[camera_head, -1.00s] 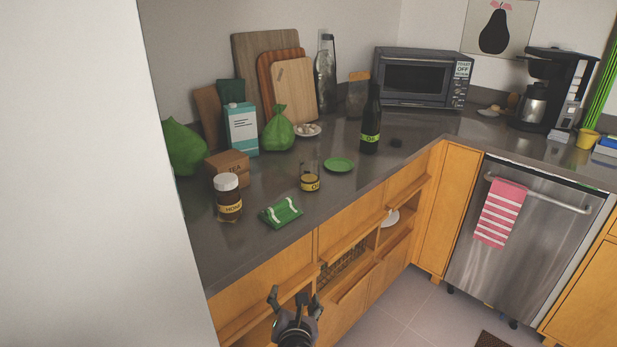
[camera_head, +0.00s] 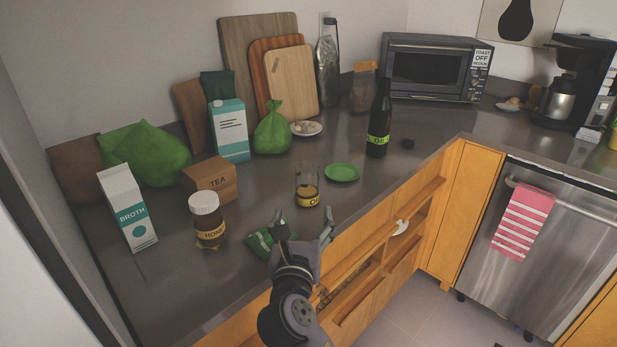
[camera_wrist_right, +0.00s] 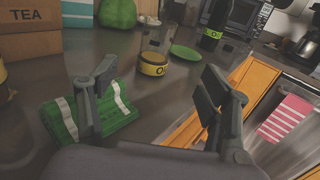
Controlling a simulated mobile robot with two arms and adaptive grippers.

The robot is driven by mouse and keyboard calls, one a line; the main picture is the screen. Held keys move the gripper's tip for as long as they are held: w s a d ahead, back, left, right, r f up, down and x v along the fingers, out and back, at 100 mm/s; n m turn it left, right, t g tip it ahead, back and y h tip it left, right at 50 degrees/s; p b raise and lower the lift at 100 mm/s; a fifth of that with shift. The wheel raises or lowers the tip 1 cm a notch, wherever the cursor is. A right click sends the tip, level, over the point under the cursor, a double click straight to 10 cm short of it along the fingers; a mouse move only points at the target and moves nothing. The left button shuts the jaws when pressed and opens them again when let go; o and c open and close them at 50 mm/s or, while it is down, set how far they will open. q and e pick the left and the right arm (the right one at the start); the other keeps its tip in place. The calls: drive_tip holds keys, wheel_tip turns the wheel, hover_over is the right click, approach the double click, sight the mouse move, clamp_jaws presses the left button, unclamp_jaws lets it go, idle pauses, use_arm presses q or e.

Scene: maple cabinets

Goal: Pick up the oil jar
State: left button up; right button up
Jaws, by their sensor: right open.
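The oil jar (camera_head: 307,188) is a small clear glass jar with a yellow label and amber contents low inside. It stands upright on the dark counter; it also shows in the right wrist view (camera_wrist_right: 155,55), beyond and between my fingers. My right gripper (camera_head: 302,224) is open and empty at the counter's front edge, just in front of the jar and apart from it. A dark bottle (camera_head: 379,122), also with an oil label, stands farther back right. My left gripper is not in view.
A green folded cloth (camera_head: 261,243) lies close to my right gripper's left finger. A honey jar (camera_head: 208,220), tea box (camera_head: 211,180) and broth carton (camera_head: 127,208) stand to the left. A green plate (camera_head: 342,172) lies right behind the oil jar.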

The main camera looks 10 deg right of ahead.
approach(306, 186)
drive_tip(key=w, duration=0.2)
drive_tip(key=w+d+r, duration=0.1)
drive_tip(key=shift+w+d, duration=0.15)
drive_tip(key=shift+w, duration=0.1)
drive_tip(key=x, duration=0.3)
drive_tip(key=shift+w+f, duration=0.1)
drive_tip(key=shift+x, duration=0.8)
drive_tip(key=x, duration=0.3)
drive_tip(key=shift+w+f, duration=0.35)
drive_tip(key=shift+f, duration=0.05)
drive_tip(key=shift+w+d+b, duration=0.1)
drive_tip(key=shift+w+b, duration=0.2)
drive_tip(key=shift+w, duration=0.15)
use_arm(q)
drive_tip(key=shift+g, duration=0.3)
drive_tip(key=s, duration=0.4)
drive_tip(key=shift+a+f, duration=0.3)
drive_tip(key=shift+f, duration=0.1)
use_arm(e)
drive_tip(key=shift+c, duration=0.3)
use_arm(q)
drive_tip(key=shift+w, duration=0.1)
use_arm(e)
drive_tip(key=c, duration=1.4)
